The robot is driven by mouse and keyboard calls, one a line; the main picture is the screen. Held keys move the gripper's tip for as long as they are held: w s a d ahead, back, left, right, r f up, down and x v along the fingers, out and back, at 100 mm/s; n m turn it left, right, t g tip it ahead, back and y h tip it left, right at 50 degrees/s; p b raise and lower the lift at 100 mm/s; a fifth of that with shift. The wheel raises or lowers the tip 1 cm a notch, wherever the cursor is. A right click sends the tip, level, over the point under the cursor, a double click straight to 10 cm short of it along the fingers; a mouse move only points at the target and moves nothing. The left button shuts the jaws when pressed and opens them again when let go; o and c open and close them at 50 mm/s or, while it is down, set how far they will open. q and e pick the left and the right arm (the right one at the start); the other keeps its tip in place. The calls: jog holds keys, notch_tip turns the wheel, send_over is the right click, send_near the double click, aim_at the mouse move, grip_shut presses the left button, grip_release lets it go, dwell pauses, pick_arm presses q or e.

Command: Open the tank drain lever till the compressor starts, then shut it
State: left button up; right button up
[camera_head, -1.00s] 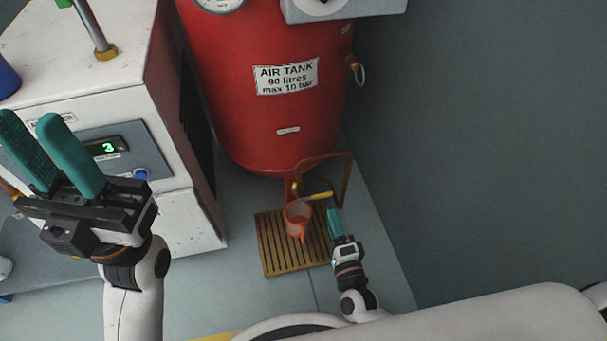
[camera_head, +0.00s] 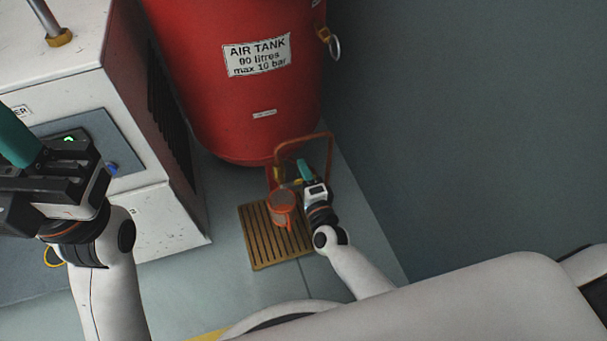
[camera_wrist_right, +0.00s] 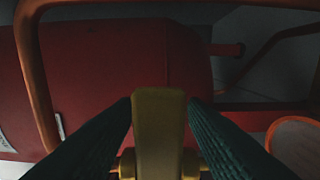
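The red air tank (camera_head: 235,115) stands at the back, with a copper-coloured pipe loop (camera_head: 303,138) at its foot. My right gripper (camera_head: 317,171) is low beside this pipe, in front of the tank's underside. In the right wrist view its two teal fingers stand on either side of the yellow drain lever (camera_wrist_right: 158,130); contact is unclear. In the head view the gripper mostly hides the lever. The compressor (camera_head: 150,230) is the white cabinet at left; its green display (camera_head: 69,139) is partly hidden. My left gripper (camera_head: 12,165) is at the left edge, cut off, away from the lever.
An orange jug (camera_head: 283,207) stands on a slatted wooden mat (camera_head: 262,250) just left of my right gripper. Its rim also shows in the right wrist view (camera_wrist_right: 297,146). A ring-pull valve (camera_head: 329,40) hangs on the tank's right side. The grey wall is close on the right.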

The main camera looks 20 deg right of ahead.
grip_shut()
